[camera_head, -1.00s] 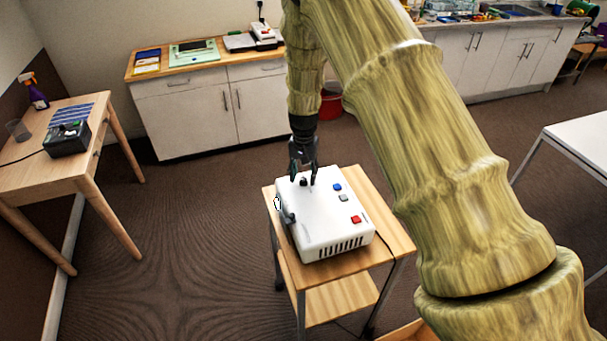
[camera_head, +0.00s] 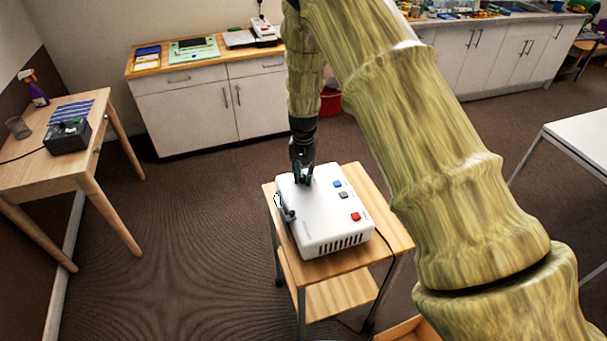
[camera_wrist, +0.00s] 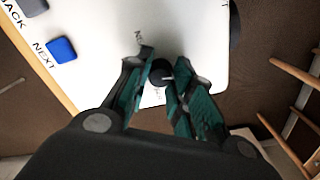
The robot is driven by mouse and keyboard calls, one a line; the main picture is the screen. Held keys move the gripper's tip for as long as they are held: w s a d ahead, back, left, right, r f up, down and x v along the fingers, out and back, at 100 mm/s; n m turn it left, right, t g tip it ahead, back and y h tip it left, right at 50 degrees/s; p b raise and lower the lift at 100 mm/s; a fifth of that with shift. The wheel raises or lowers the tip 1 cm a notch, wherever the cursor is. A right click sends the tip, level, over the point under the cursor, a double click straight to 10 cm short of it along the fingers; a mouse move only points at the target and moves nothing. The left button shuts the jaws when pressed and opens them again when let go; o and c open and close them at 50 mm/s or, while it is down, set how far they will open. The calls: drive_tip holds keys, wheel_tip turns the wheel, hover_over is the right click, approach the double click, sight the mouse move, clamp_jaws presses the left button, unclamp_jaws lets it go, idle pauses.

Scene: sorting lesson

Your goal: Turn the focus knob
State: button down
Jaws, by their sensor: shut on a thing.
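The focus knob (camera_wrist: 161,73) is a small dark round knob with a pale mark on top, on the white device (camera_head: 324,217). In the wrist view my gripper (camera_wrist: 162,76) has its two fingers on either side of the knob, shut on it. In the head view my gripper (camera_head: 303,179) reaches down to the far left part of the device's top, and its fingers hide the knob there.
The device has blue (camera_head: 337,184), grey (camera_head: 343,195) and red (camera_head: 355,216) buttons and a dark part on its left side. It stands on a wooden cart (camera_head: 385,205). A wooden table (camera_head: 88,150) stands at left, a cabinet (camera_head: 205,110) behind. Floor left of the cart is clear.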

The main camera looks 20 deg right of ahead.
sight(304, 176)
drive_tip(key=shift+n+b, duration=0.55)
drive_tip(key=shift+n, duration=0.85)
drive_tip(key=c, duration=1.2)
unclamp_jaws()
wheel_tip(304, 176, up, 12)
drive_tip(key=shift+d, duration=0.1)
